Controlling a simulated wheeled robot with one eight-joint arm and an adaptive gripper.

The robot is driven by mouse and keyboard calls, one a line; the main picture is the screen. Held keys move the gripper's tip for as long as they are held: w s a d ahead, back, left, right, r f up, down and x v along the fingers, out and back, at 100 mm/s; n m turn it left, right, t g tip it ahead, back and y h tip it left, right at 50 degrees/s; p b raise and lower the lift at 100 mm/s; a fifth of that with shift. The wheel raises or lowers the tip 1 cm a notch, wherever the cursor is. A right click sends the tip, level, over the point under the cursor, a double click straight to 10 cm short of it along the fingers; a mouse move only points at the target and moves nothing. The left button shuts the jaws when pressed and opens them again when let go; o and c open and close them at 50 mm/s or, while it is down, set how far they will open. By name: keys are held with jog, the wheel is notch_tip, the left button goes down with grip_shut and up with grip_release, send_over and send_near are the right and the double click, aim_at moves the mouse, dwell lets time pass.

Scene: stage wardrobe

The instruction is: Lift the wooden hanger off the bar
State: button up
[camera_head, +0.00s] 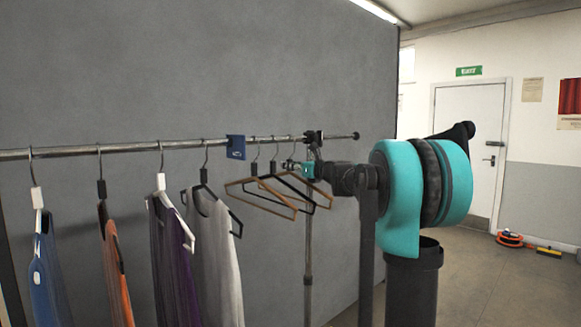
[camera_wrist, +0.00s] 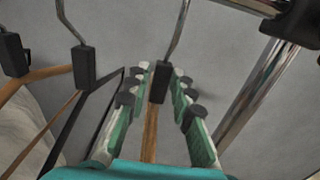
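Three bare hangers hang near the right end of the metal bar (camera_head: 130,147): a wooden one (camera_head: 258,204), a black one (camera_head: 285,201) and another wooden one (camera_head: 318,190) at the right. My gripper (camera_head: 297,167) is at the neck of the rightmost one. In the wrist view its fingers (camera_wrist: 162,72) stand apart on both sides of that wooden hanger's black neck (camera_wrist: 159,82), with narrow gaps showing. Its wooden body (camera_wrist: 150,132) runs down between the fingers. Its hook (camera_wrist: 180,30) goes up out of the wrist view, so its contact with the bar is hidden there.
Two other hanger necks (camera_wrist: 84,66) are close left of my fingers. A metal upright (camera_wrist: 255,85) stands close right, with a dark bar clamp (camera_head: 314,137) above. A blue tag (camera_head: 236,147) and garments (camera_head: 215,250) hang further left. A grey wall is behind.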

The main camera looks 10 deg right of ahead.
grip_shut()
jog(key=shift+r, duration=0.1)
jog(key=shift+r, duration=1.6)
jog(key=shift+v, duration=4)
jog(key=v, duration=4.8)
